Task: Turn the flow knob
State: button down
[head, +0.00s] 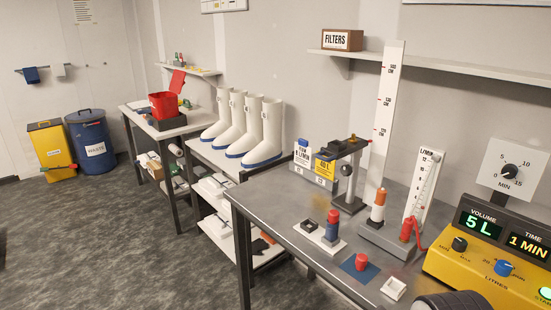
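No knob carries a readable "flow" label. An upright white scale marked L/MIN (424,190) stands on the bench, with a red knob-like part (406,229) at its foot and a red tube beside it. The yellow control box (470,275) at the right front has a black knob (459,243) beside MIN and MAX marks. My gripper's fingers are not seen; a dark rounded part at the bottom edge cannot be made out.
The grey bench (290,235) holds a tall white scale (386,120), a black stand (347,190) and a blue pad with a red piece (361,263). A white dial (509,171) rises behind the box. Open floor (100,240) lies left.

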aim_at(460, 245)
jog(key=z, duration=1.45)
